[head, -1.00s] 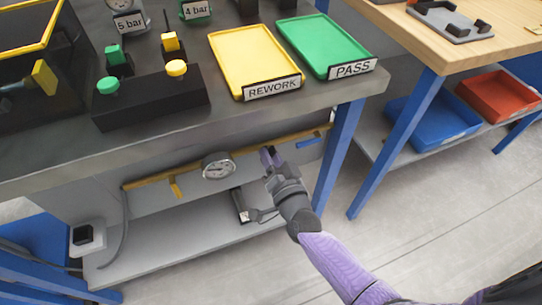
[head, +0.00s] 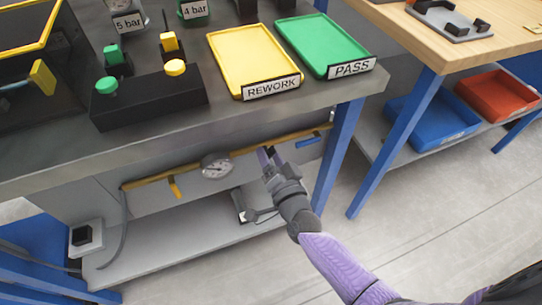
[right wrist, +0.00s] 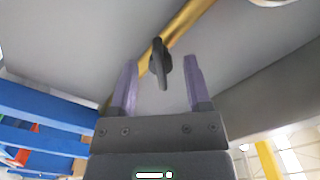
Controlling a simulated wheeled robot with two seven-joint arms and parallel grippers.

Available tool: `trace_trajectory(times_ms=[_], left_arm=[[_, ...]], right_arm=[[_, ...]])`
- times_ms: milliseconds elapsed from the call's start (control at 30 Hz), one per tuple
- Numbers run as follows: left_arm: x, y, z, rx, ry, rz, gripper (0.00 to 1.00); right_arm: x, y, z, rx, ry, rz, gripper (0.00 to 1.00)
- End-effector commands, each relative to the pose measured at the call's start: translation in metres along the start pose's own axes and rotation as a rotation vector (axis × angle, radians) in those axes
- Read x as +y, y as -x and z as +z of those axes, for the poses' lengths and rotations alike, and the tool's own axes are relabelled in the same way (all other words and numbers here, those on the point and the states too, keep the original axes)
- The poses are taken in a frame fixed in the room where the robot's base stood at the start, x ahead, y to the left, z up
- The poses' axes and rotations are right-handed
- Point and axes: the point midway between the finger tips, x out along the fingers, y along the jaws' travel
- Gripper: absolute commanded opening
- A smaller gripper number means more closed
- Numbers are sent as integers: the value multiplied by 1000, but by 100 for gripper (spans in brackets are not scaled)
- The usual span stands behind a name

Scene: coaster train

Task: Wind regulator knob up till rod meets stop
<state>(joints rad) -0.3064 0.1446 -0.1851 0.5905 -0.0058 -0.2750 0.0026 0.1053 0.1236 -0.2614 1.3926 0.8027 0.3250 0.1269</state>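A black knob (right wrist: 160,64) on the brass pipe (right wrist: 185,22) shows in the right wrist view; I take it to be the regulator knob. My right gripper (right wrist: 161,72) is open, with one purple finger on each side of the knob and a visible gap on both sides. In the head view, my right gripper (head: 268,154) is below the bench top at the yellow pipe (head: 245,150), right of a round gauge (head: 215,165). The knob is mostly hidden there by the gripper. I cannot make out the rod or the stop. My left gripper is out of view.
The bench top (head: 215,125) overhangs the pipe. A yellow handle (head: 175,187) and a blue handle (head: 307,142) sit along it. A lower shelf (head: 170,235) lies beneath, with a small device (head: 243,208). A blue bench leg (head: 335,150) stands close right.

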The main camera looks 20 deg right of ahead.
Motion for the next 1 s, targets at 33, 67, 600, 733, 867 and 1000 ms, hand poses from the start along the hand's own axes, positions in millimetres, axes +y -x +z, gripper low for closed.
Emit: trace_trajectory(times_ms=[33,67,600,733,867,1000], left_arm=[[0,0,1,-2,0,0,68],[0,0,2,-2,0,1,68],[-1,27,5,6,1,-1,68],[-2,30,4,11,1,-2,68],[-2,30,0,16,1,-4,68],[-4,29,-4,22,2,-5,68]], right_arm=[[0,0,0,1,0,-1,67],[0,0,0,1,0,-1,67],[-3,76,-3,-1,2,0,67],[-1,94,-1,1,0,-1,67],[0,100,0,2,0,-1,67],[0,99,0,2,0,-1,67]])
